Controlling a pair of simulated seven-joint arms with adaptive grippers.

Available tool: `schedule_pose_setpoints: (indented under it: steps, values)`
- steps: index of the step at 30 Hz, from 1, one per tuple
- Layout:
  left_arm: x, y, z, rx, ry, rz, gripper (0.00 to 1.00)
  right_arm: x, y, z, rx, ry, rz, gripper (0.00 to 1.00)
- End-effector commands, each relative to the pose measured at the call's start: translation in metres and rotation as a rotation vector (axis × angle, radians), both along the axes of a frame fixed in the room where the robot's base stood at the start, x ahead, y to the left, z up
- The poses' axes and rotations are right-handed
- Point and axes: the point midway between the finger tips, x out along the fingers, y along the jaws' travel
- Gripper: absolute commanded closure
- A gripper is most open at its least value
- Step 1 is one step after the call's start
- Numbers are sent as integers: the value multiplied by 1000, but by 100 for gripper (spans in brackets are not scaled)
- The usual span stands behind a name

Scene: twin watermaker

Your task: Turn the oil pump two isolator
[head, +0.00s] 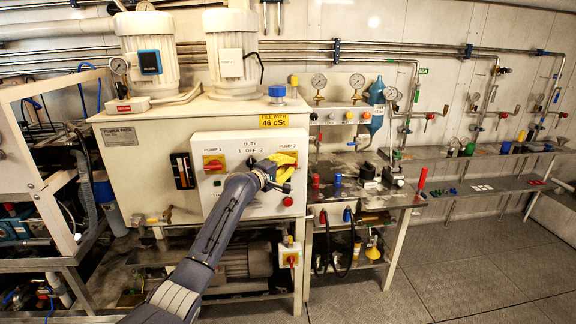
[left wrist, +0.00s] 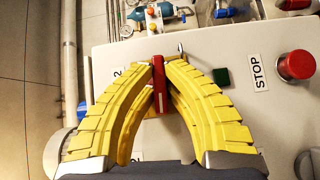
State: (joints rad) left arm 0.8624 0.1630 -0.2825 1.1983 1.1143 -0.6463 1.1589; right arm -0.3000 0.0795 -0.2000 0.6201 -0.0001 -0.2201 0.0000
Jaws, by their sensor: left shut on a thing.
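The pump two isolator has a red handle (left wrist: 157,88) on the white control panel. In the left wrist view it stands between the yellow fingers of my left gripper (left wrist: 160,68), which are closed in on it from both sides. In the head view my left gripper (head: 284,163) is at the upper right of the panel (head: 222,194), under the PUMP 2 label. There it covers most of the isolator, so the handle's angle is hard to read. My right gripper does not show.
The pump one isolator (head: 214,163) is to the left on the same panel. A red stop button (left wrist: 296,65) and a green button (left wrist: 221,78) sit near the gripper. A workbench (head: 375,200) with small parts stands right of the power pack. Open floor lies further right.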

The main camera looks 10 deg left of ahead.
Motion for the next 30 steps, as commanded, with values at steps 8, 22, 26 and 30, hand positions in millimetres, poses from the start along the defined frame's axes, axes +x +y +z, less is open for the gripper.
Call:
schedule_pose_setpoints:
  steps: [8, 22, 26, 30]
  values:
    - [0, 0, 2, 203, 52, 0, 100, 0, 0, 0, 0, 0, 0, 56]
    - [0, -1, 3, 635, 169, 1, 100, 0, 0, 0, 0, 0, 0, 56]
    - [0, -2, 3, 753, 202, 0, 100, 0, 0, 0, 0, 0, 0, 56]
    - [0, -2, 3, 881, 237, 0, 100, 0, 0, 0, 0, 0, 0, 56]
